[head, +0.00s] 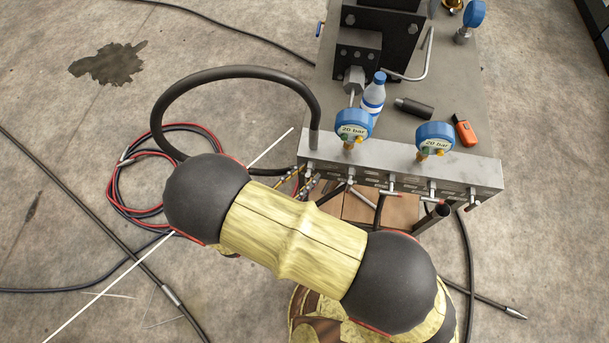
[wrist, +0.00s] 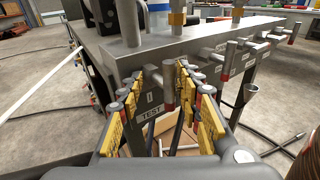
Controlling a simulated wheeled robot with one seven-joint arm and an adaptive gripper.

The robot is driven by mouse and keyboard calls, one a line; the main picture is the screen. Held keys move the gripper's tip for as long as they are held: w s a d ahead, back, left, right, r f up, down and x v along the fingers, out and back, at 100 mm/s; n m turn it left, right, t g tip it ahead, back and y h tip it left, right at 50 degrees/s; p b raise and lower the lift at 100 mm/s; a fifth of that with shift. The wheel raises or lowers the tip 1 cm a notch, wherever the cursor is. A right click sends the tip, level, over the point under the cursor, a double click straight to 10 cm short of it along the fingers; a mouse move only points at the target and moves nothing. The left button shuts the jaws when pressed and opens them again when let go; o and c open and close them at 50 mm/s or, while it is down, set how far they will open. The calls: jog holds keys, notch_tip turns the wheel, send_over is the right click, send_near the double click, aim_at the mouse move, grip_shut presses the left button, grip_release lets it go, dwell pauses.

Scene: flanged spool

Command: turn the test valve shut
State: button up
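The test valve's handle (wrist: 168,84), a short grey bar with a red end, hangs about upright at the manifold's near end in the wrist view. A plate reading TEST (wrist: 150,113) is just below and left of it. My gripper (wrist: 162,78) is open, with one yellow-padded finger on each side of the handle. The right finger looks close to the handle; whether it touches I cannot tell. In the head view the yellow fingers (head: 296,180) show at the manifold's left end, and my arm hides much of the rest.
The grey manifold (head: 470,176) carries several more red-ended handles to the right, one at close range (wrist: 227,72). Two blue 20 bar gauges (head: 353,124) stand on top. A bottle (head: 373,92) stands behind. A black hose (head: 235,72) loops left of the bench.

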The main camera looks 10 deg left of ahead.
jog(key=shift+o, duration=0.7)
jog(key=shift+s, duration=0.1)
jog(key=v, duration=0.7)
jog(key=shift+s, duration=0.15)
jog(key=shift+a+f, duration=0.1)
jog(key=shift+a, duration=0.05)
